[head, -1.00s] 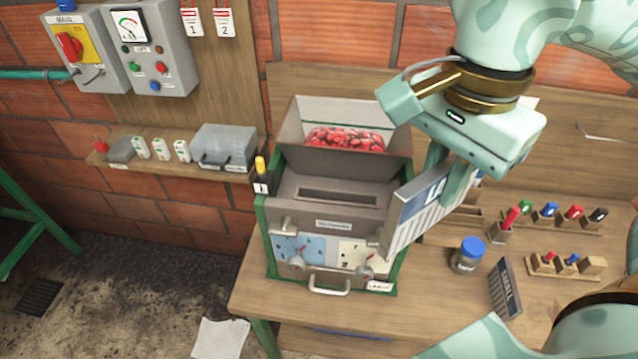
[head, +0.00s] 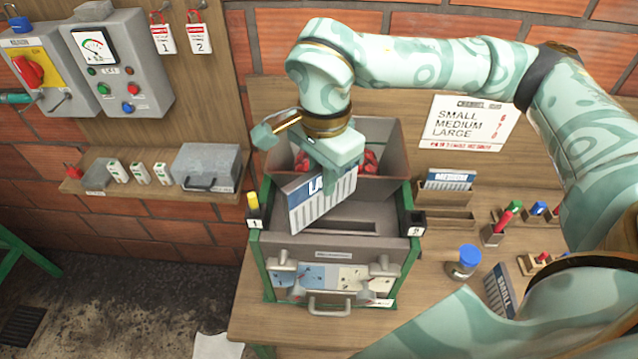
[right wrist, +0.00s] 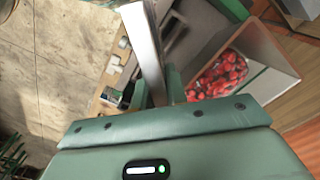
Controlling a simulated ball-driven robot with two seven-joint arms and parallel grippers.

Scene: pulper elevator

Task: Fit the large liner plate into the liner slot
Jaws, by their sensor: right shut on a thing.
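The large liner plate (head: 318,205) is a grey ribbed plate with a blue band reading "LA". My right gripper (head: 335,178) is shut on its upper edge and holds it tilted above the machine's top. The plate shows edge-on in the right wrist view (right wrist: 146,45). The liner slot (head: 345,225) is a dark slit in the top of the pulper (head: 330,245). The plate is in front of the slot's left part and hides it; I cannot tell whether they touch. My left gripper is not in view.
The hopper (head: 385,135) with red cherries stands behind the slot. A medium plate (head: 449,180) sits in a rack at right, and a small plate (head: 500,290) leans at front right. A jar (head: 463,262) with a blue lid stands on the bench.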

